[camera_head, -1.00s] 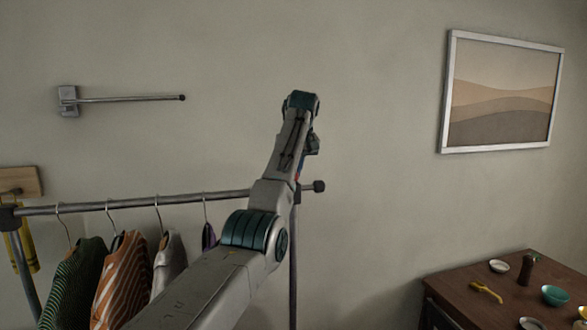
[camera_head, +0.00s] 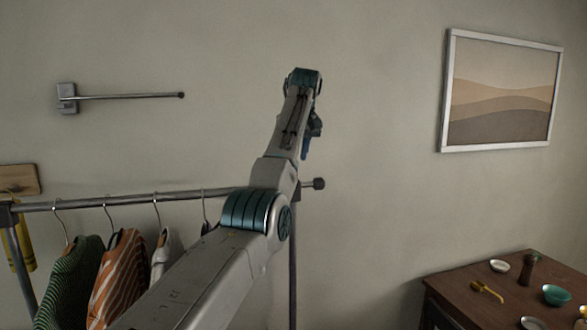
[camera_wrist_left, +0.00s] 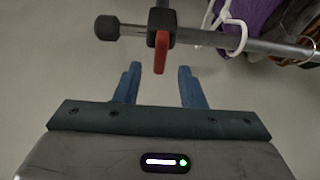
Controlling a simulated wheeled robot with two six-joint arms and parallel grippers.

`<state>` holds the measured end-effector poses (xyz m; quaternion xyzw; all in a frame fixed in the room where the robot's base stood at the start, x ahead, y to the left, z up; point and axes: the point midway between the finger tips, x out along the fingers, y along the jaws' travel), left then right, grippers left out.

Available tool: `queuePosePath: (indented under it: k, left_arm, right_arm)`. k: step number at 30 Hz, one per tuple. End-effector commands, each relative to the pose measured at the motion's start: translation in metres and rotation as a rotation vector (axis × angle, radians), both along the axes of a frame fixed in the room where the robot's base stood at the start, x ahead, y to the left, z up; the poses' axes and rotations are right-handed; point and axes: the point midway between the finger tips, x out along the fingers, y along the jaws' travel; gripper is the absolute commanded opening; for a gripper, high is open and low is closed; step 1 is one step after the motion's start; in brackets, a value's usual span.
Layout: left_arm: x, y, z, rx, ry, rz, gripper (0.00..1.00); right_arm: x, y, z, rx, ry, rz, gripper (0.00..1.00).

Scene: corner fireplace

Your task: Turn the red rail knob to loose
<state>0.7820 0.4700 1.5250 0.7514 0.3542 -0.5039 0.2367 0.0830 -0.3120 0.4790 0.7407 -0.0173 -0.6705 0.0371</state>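The red rail knob (camera_wrist_left: 162,52) is a short red lever hanging from a dark clamp (camera_wrist_left: 161,25) on the clothes rail (camera_wrist_left: 220,41). It shows in the left wrist view; in the head view my arm hides it. My left gripper (camera_wrist_left: 159,72) is open, with one blue finger on each side of the picture line to the knob. The knob's lower end appears between the fingertips, with gaps on both sides; I cannot tell the depth. In the head view the gripper (camera_head: 307,143) is partly hidden behind my wrist. My right gripper is not in view.
The rail's dark end cap (camera_wrist_left: 107,27) is left of the clamp. A white hanger (camera_wrist_left: 232,30) with a purple garment (camera_wrist_left: 262,15) is close on the right. More clothes (camera_head: 118,275) hang at left. A wall bar (camera_head: 130,97) and a table (camera_head: 465,295) stand clear of the gripper.

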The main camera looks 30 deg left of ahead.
Motion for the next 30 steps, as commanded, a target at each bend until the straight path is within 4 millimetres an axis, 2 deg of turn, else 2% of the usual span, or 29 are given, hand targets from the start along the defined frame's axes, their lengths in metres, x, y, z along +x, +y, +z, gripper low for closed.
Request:
queuePosePath:
  k: [1,7,12,30]
  left_arm:
    - [-0.003,-0.004,0.008,-0.001,-0.002,-0.002,0.36]
    - [-0.011,-0.013,0.039,-0.001,0.000,-0.001,0.36]
    - [-0.014,-0.018,0.053,-0.001,0.003,-0.001,0.36]
    - [-0.015,-0.019,0.057,0.000,0.003,-0.001,0.36]
  right_arm:
    - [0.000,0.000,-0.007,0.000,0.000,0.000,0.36]
    - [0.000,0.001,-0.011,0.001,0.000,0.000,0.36]
    - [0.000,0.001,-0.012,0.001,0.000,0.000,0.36]
    - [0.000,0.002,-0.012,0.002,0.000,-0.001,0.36]
